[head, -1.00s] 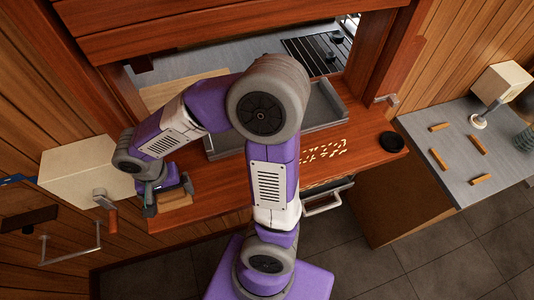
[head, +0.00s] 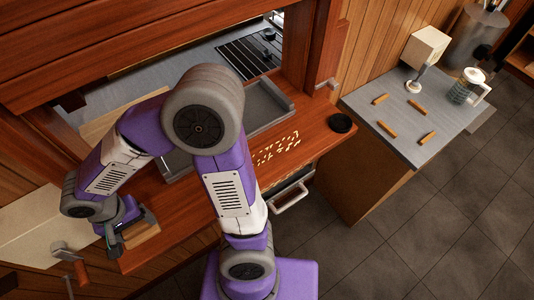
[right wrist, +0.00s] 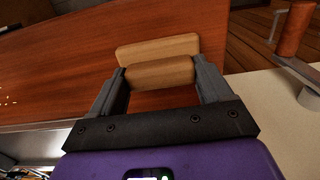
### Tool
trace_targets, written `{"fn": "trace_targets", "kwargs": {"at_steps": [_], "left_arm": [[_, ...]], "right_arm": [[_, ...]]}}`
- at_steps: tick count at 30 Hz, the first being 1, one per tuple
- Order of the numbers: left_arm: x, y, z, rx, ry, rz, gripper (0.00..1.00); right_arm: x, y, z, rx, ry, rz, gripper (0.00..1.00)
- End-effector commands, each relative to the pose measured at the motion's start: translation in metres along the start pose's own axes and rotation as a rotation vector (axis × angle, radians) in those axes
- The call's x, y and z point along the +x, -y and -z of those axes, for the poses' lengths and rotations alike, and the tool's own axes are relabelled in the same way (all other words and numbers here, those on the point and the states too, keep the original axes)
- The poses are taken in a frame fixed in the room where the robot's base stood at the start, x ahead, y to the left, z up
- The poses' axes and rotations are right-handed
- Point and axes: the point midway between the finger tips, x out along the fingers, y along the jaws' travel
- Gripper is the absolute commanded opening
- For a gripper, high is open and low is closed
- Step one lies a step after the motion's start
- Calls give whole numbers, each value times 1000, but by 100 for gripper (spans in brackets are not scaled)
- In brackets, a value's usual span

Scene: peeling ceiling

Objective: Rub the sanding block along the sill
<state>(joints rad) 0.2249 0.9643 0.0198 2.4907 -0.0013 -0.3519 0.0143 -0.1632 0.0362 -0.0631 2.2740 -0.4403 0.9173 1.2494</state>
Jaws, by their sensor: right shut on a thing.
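The sill (head: 180,212) is a long reddish-brown wooden ledge running from lower left to upper right in the head view. My right gripper (head: 118,236) is low over its left end. The sanding block (head: 143,235) is tan, with a rounded grip on a flat base. In the right wrist view the fingers close on the grip of the block (right wrist: 160,73), and the base shows beyond it over the sill (right wrist: 60,65). I cannot tell whether the base touches the wood. My left gripper is not in view.
Pale flecks (head: 276,150) and a black round object (head: 340,123) are farther right. A grey counter (head: 405,120) holds several small orange-brown sticks.

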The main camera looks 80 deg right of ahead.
Motion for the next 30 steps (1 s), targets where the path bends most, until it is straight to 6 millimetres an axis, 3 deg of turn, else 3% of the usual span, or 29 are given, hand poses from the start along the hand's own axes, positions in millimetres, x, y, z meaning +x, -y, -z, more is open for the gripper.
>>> {"fn": "trace_targets", "kwargs": {"at_steps": [24, 30], "left_arm": [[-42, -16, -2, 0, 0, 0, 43], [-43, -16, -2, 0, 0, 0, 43]], "right_arm": [[-58, 0, 0, 0, 0, 2, 12], [-60, 0, 0, 0, 0, 1, 12]]}}
